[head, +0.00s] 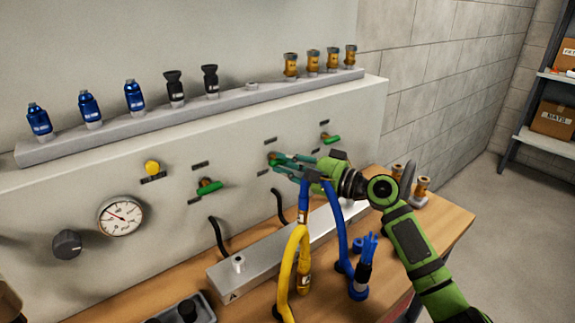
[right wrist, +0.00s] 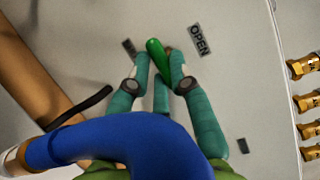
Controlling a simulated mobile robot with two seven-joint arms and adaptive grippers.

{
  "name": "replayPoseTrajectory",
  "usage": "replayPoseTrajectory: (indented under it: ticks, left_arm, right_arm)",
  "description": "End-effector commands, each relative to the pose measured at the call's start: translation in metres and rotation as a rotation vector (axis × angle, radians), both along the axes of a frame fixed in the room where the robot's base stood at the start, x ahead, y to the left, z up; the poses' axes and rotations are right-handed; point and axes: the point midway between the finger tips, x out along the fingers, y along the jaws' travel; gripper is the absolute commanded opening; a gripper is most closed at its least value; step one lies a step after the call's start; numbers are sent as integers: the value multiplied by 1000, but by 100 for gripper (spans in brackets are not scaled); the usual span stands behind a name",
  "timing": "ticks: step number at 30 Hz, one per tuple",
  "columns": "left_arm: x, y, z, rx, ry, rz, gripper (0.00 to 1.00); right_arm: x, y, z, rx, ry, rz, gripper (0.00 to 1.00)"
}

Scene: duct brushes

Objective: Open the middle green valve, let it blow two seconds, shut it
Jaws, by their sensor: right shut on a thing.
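Three green valves sit on the grey panel in the head view: a left one (head: 208,187), the middle one (head: 271,158) and a right one (head: 332,139). My right gripper (head: 279,161) is at the middle valve, its teal fingers closed around it. In the right wrist view the green handle (right wrist: 157,55) stands between the two fingertips (right wrist: 158,72), tilted, beside an OPEN label (right wrist: 200,40). The handle's lower end is partly hidden by the fingers. I cannot tell whether air is blowing. My left gripper is not in view.
A blue hose (head: 340,225) hangs just below my right gripper and crosses close in front of the wrist camera (right wrist: 120,150). A yellow hose (head: 289,270) hangs beside it. A metal rail (head: 222,277) lies on the wooden bench. A gauge (head: 121,216) is at left.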

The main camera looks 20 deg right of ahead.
Motion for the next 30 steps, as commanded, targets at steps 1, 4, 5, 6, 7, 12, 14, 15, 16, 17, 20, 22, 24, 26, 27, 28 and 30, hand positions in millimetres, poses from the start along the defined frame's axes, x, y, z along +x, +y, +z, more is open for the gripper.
replayPoseTrajectory:
  ticks: [1, 4, 5, 6, 7, 12, 14, 15, 16, 17, 20, 22, 24, 26, 27, 28, 30]
  left_arm:
    - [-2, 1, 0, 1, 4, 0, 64]
    - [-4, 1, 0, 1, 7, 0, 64]
    - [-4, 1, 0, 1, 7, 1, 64]
    - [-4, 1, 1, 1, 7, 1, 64]
    - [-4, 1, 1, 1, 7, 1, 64]
    - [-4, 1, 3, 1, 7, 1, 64]
    - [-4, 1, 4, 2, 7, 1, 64]
    - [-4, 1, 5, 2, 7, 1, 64]
    - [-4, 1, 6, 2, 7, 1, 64]
    - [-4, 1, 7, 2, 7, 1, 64]
    - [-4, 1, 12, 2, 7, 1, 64]
    - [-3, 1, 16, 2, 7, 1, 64]
    - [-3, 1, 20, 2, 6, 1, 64]
    - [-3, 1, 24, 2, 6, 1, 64]
    - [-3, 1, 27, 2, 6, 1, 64]
    - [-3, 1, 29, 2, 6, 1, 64]
    - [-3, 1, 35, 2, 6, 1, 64]
  right_arm:
    - [0, 0, 0, -1, 0, 0, 0]
    - [0, 0, 0, -10, -4, 0, 0]
    - [0, 0, 0, -16, -5, 0, 0]
    - [0, 0, 0, -24, -8, 0, 0]
    - [0, 0, 1, -32, -11, 1, 0]
    - [0, 0, 2, -108, -39, 1, 0]
    - [0, -1, 3, -147, -54, 1, 0]
    - [0, -1, 4, -178, -65, 0, 0]
    - [0, -1, 4, -200, -73, 1, 0]
    - [0, -1, 5, -224, -81, 1, 0]
    - [0, -1, 6, -311, -112, 1, 0]
    - [0, -1, 7, -374, -135, 2, 0]
    - [0, -1, 8, -436, -157, 2, 0]
    - [0, -1, 9, -491, -178, 2, 0]
    - [0, -1, 9, -527, -190, 1, 0]
    - [0, -1, 10, -553, -200, 2, 0]
    - [0, -1, 10, -616, -222, 2, 0]
